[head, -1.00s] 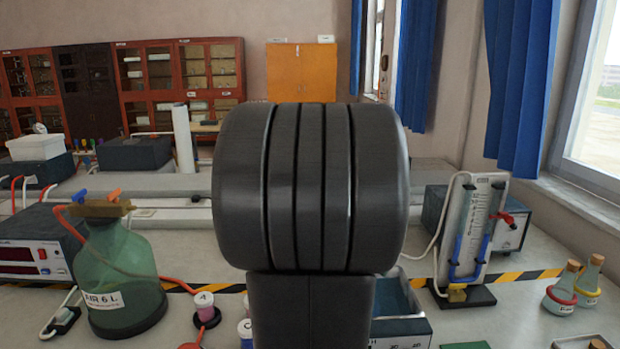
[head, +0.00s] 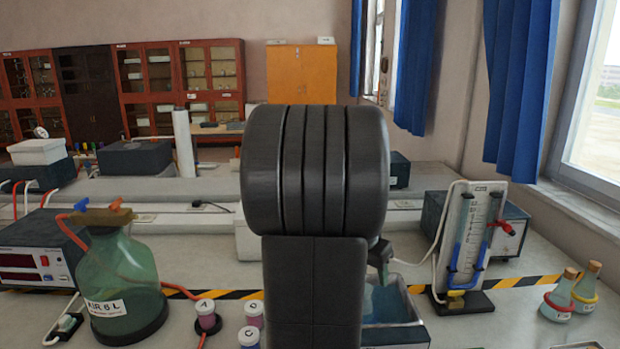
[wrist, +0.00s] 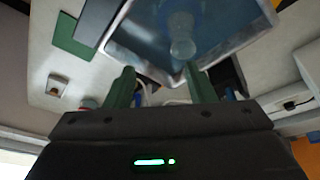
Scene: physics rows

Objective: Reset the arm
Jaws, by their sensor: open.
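My arm stands in the middle of the head view, its dark grey link hiding part of the bench. My gripper (head: 382,262) shows only in part, just right of that link and above the blue-lined tray (head: 412,312). In the wrist view my gripper (wrist: 160,88) has two green fingers standing apart, with no object held between them. The tray (wrist: 232,52) lies beyond the fingertips in the wrist view, with a clear rounded object (wrist: 182,35) seen over its blue inside. I cannot tell how far the fingertips are from the tray.
A green glass bottle (head: 122,290) and a meter box (head: 35,262) stand at left. Small labelled jars (head: 207,318) stand left of the arm. A flowmeter stand (head: 468,245) and stoppered flasks (head: 560,297) are at right. Cabinets line the far wall.

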